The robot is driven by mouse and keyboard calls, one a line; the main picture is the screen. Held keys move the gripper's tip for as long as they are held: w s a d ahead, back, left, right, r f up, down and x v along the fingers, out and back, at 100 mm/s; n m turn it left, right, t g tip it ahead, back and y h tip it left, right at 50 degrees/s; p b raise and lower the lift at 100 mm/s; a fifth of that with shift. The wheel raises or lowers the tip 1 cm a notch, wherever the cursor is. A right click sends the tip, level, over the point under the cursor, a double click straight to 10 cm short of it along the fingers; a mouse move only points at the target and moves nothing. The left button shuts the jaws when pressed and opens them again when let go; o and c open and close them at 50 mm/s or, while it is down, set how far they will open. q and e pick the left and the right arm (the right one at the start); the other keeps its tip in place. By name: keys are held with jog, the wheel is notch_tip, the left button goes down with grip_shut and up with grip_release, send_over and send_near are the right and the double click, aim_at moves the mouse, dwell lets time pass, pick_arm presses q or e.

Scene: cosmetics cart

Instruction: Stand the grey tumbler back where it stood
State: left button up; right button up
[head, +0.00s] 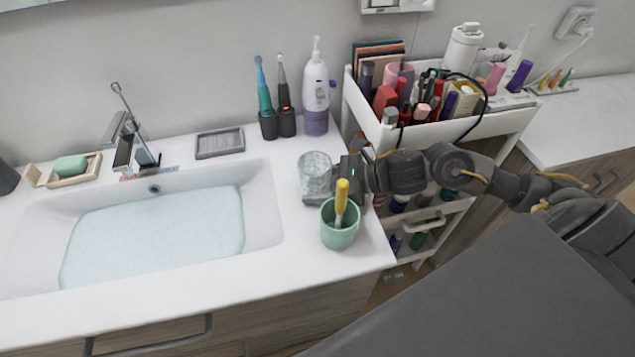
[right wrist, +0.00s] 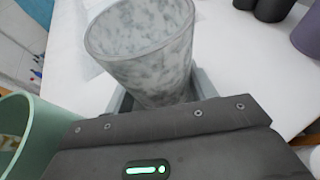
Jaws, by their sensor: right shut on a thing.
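The grey marbled tumbler (head: 314,170) is at the right end of the white counter, to the right of the sink. My right gripper (head: 322,192) comes in from the right and is shut on it. In the right wrist view the tumbler (right wrist: 150,55) stands between the two fingers (right wrist: 162,92), its open rim up. I cannot tell whether its base touches the counter, as the gripper hides it. My left gripper is not in view.
A green cup (head: 339,228) with a yellow-handled brush stands just in front of my right gripper. Behind are two electric toothbrushes (head: 277,122), a purple-white bottle (head: 316,95) and a grey soap dish (head: 220,142). The loaded cart (head: 470,130) stands to the right.

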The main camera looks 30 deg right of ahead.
jog(key=shift+f, duration=0.15)
jog(key=o, duration=1.1)
jog(key=shift+o, duration=0.2)
jog(key=shift+r, duration=0.2)
jog(key=v, duration=0.2)
jog(key=b+v, duration=0.1)
jog(key=v, duration=0.2)
jog(key=b+v, duration=0.1)
jog(key=v, duration=0.2)
jog(key=shift+f, duration=0.3)
jog(key=shift+s+d+r+b, duration=0.35)
jog(key=shift+s+d, duration=0.05)
jog(key=p, duration=0.1)
jog(key=d+r+p, duration=0.1)
jog(key=shift+s+p, duration=0.25)
jog(key=shift+p, duration=0.1)
jog(key=shift+s+d+r+p, duration=0.25)
jog(key=shift+s+d+p, duration=0.15)
jog(key=shift+p, duration=0.5)
jog(key=shift+d, duration=0.15)
